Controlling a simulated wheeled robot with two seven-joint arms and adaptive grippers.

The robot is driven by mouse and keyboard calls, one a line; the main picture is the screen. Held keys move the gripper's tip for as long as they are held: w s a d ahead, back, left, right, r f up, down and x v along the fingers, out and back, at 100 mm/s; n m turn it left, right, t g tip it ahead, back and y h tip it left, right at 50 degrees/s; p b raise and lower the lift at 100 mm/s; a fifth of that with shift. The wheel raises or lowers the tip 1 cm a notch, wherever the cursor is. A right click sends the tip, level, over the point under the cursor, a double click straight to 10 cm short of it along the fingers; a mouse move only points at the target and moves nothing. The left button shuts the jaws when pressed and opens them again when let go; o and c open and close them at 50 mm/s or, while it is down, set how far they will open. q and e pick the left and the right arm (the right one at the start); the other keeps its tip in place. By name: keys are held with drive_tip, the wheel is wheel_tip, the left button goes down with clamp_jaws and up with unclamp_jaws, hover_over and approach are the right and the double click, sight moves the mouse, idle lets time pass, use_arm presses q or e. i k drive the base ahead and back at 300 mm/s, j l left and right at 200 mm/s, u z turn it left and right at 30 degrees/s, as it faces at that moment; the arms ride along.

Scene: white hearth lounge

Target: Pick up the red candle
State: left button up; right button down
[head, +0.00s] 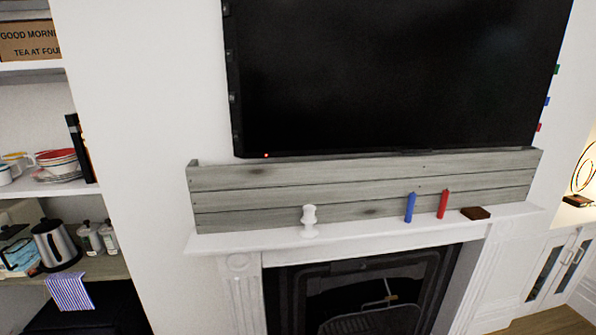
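The red candle (443,204) stands upright on the white mantel shelf (260,240), right of the middle. A blue candle (410,207) stands upright close to its left, with a small gap between them. Neither of my grippers shows in the head view, and nothing is touching the red candle.
A white candle holder (309,221) stands further left on the mantel, and a dark brown block (475,213) lies right of the red candle. Grey wooden boards (280,185) and a large black television (390,75) are behind and above. The fireplace (360,295) is below.

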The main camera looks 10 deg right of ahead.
sight(442, 204)
drive_tip(key=z, duration=1.3)
drive_tip(key=i+l+u, duration=0.15)
drive_tip(key=i, duration=0.15)
